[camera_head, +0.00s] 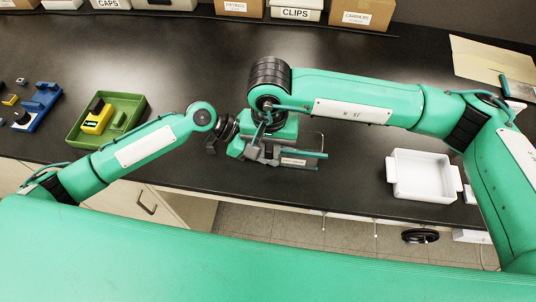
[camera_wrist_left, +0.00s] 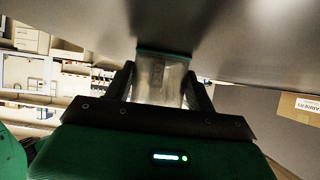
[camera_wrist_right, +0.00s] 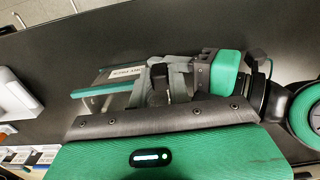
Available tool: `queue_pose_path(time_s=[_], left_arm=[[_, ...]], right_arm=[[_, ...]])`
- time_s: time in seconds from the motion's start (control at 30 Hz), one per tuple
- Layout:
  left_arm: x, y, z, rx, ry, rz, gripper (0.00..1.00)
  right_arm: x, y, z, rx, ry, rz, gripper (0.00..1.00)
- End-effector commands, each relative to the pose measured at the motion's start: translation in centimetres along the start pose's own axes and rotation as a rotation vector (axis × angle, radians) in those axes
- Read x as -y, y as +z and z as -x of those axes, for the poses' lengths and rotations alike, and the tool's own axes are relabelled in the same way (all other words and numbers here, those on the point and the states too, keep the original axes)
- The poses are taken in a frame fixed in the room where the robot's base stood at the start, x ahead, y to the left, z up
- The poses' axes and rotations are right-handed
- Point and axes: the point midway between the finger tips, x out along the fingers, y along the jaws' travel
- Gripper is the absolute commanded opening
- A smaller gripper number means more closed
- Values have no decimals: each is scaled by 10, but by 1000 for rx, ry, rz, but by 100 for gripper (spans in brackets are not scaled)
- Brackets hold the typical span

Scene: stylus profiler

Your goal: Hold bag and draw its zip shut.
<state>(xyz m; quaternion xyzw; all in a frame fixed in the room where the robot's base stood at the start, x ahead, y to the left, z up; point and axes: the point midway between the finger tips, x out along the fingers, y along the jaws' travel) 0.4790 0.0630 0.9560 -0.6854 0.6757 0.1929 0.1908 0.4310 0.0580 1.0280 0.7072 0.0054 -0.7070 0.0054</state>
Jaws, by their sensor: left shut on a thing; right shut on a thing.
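The clear bag (camera_head: 312,160) has a teal zip strip and a white label. It is held above the front edge of the bench, and its strip runs to the right from the grippers. The bag also shows in the left wrist view (camera_wrist_left: 160,82), between the fingers of my left gripper (camera_wrist_left: 160,90). In the right wrist view its teal strip (camera_wrist_right: 95,90) passes out to the left. My right gripper (camera_wrist_right: 165,85) comes from above, close beside the left one, and is shut at the zip end. The zip slider is hidden by the fingers.
A white tray (camera_head: 422,153) stands to the right on the dark bench. A green tray (camera_head: 75,132) with a yellow device (camera_head: 97,118) is at the left, with a blue device (camera_head: 38,106) beyond it. Labelled boxes line the back. Open bench lies behind the grippers.

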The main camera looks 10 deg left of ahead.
Motion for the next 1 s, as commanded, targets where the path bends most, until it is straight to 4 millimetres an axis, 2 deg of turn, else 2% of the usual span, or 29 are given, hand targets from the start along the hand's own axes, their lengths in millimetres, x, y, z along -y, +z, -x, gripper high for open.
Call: queue_pose_path(time_s=[1.0], left_arm=[[-1, 3, -1, 4, 2, 2, 1]], right_arm=[[-52, 0, 0, -1, 1, -1, 0]])
